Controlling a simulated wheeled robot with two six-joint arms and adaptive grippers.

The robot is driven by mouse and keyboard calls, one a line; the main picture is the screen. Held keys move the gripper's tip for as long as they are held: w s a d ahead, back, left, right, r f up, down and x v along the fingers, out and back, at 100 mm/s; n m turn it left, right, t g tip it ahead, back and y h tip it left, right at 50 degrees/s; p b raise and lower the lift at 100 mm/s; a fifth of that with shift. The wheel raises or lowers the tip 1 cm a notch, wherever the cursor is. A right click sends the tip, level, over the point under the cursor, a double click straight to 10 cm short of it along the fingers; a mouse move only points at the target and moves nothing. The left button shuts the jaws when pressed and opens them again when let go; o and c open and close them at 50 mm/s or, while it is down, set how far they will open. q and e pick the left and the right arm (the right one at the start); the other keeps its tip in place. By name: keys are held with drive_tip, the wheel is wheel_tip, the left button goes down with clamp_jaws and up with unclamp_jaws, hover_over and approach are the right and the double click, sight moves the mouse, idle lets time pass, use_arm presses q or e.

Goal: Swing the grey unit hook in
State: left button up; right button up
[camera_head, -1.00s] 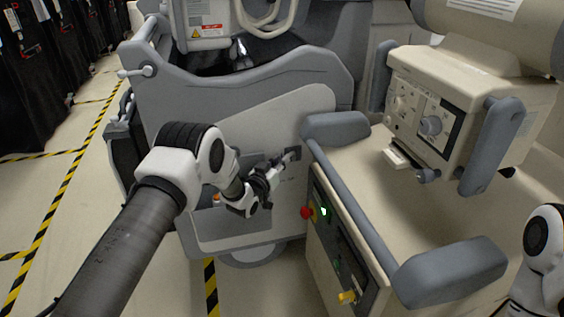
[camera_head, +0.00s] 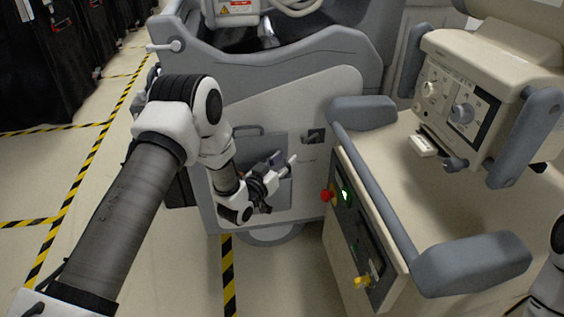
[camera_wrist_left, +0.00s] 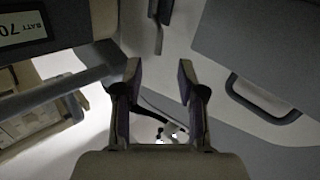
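The grey unit (camera_head: 270,70) stands ahead, with a pale side panel. A small dark fitting (camera_head: 314,136), which looks like the hook, sits on the panel's upper right. It is too small to tell how far it is swung. In the left wrist view a dark narrow piece (camera_wrist_left: 158,25), likely the hook, hangs at the top, beyond the fingertips. My left gripper (camera_head: 284,165) is below and left of the fitting, apart from it. In the wrist view the left gripper (camera_wrist_left: 160,69) has its two fingers apart with nothing between them. My right gripper is out of view.
A beige cart (camera_head: 400,150) with a grey rail and a red button (camera_head: 327,196) stands close right of my left gripper. A grey handle (camera_wrist_left: 262,100) lies right in the wrist view. The floor with striped tape (camera_head: 228,280) is clear at left.

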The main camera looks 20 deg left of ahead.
sight(310, 139)
use_arm(q)
drive_tip(key=shift+s+a, duration=0.1)
drive_tip(key=shift+s, duration=0.35)
drive_tip(key=c, duration=0.7)
drive_tip(key=shift+m, duration=0.9)
clamp_jaws()
drive_tip(key=d+r+m+y+p, duration=0.1)
drive_tip(key=d+m+p, duration=0.2)
drive_tip(key=d+m, duration=0.8)
drive_tip(key=w+a+f+m+b, duration=0.1)
drive_tip(key=w+a+m+b, duration=0.2)
drive_tip(key=w+a, duration=0.4)
drive_tip(key=shift+w+m, duration=0.4)
drive_tip(key=shift+w, duration=1.3)
